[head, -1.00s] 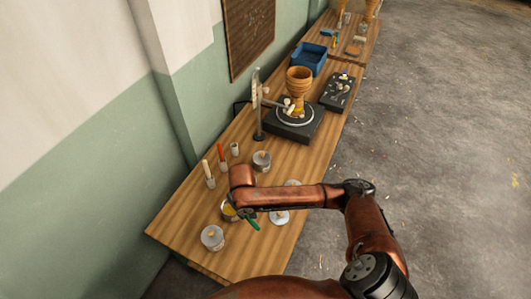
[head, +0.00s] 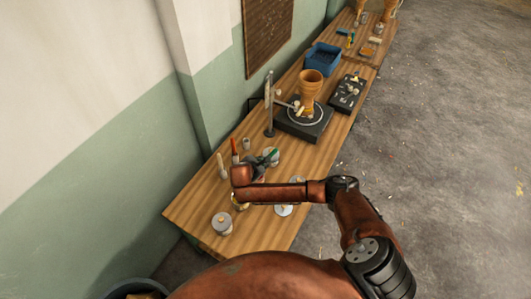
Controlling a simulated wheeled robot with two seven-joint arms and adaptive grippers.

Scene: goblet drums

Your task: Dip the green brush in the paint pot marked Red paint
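The green brush (head: 273,153) is at the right gripper (head: 266,160), which looks shut on it; the fingers are small and partly behind my forearm. The brush is over or beside a grey metal paint pot (head: 271,162) near the middle of the bench. I cannot tell whether its tip is inside. Other pots stand nearer: a closed one (head: 222,223), one with yellow (head: 238,206) partly behind my wrist, and one below my forearm (head: 283,211). No pot label is readable, so I cannot tell which is Red paint. My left gripper is not in view.
A red-handled brush (head: 234,147) and a pale-handled brush (head: 222,163) stand in holders by the wall. A metal stand (head: 269,105) and a goblet drum (head: 311,88) on a dark turntable base (head: 304,124) are farther back, with a blue bin (head: 323,57).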

